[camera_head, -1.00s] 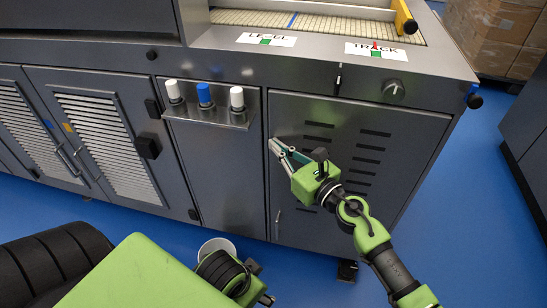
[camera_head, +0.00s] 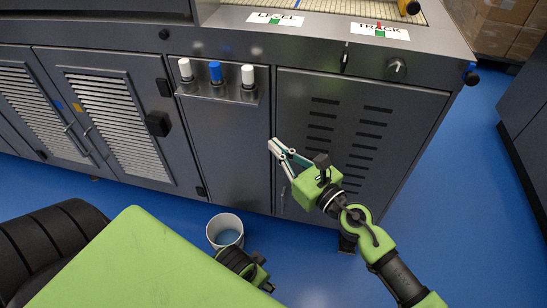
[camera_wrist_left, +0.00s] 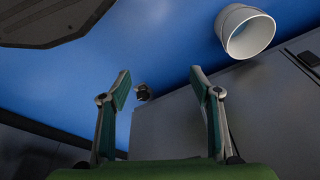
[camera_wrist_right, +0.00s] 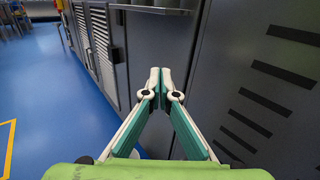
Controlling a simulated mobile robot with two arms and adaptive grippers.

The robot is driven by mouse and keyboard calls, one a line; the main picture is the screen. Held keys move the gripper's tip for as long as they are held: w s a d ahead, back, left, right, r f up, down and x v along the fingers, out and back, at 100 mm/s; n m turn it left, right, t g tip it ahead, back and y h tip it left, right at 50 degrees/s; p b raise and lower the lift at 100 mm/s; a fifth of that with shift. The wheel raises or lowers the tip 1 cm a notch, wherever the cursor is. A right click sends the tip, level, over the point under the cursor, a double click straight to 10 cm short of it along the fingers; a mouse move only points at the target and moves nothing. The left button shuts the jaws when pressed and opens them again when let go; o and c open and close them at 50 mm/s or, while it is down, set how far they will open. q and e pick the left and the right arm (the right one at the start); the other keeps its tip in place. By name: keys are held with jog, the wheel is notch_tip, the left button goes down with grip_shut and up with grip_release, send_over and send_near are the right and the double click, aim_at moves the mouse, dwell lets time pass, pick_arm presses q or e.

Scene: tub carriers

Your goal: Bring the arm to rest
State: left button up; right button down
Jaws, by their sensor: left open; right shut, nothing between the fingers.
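My right arm reaches in from the lower right in the head view. Its gripper (camera_head: 272,148) is in front of the grey machine's cabinet doors. In the right wrist view the right gripper (camera_wrist_right: 160,78) has its fingertips together with nothing between them. My left arm fills the lower left of the head view, and its fingers are hidden there. In the left wrist view the left gripper (camera_wrist_left: 158,82) has its fingers spread wide apart and is empty.
The grey machine (camera_head: 235,135) stands across the front, with a shelf (camera_head: 220,95) of white and blue capped bottles. A white bucket (camera_head: 225,230) stands on the blue floor below, also in the left wrist view (camera_wrist_left: 246,32). Boxes (camera_head: 505,25) stand at the upper right.

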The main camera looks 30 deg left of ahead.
pick_arm(q)
notch_tip(320, 180, down, 7)
jog(key=s+p, duration=0.1)
jog(key=shift+s+r, duration=0.2)
jog(key=shift+s, duration=0.05)
pick_arm(e)
jog(key=s, duration=0.2)
jog(key=s+d, duration=0.1)
jog(key=s, duration=0.1)
jog(key=shift+s+d, duration=0.15)
jog(key=shift+d, duration=0.05)
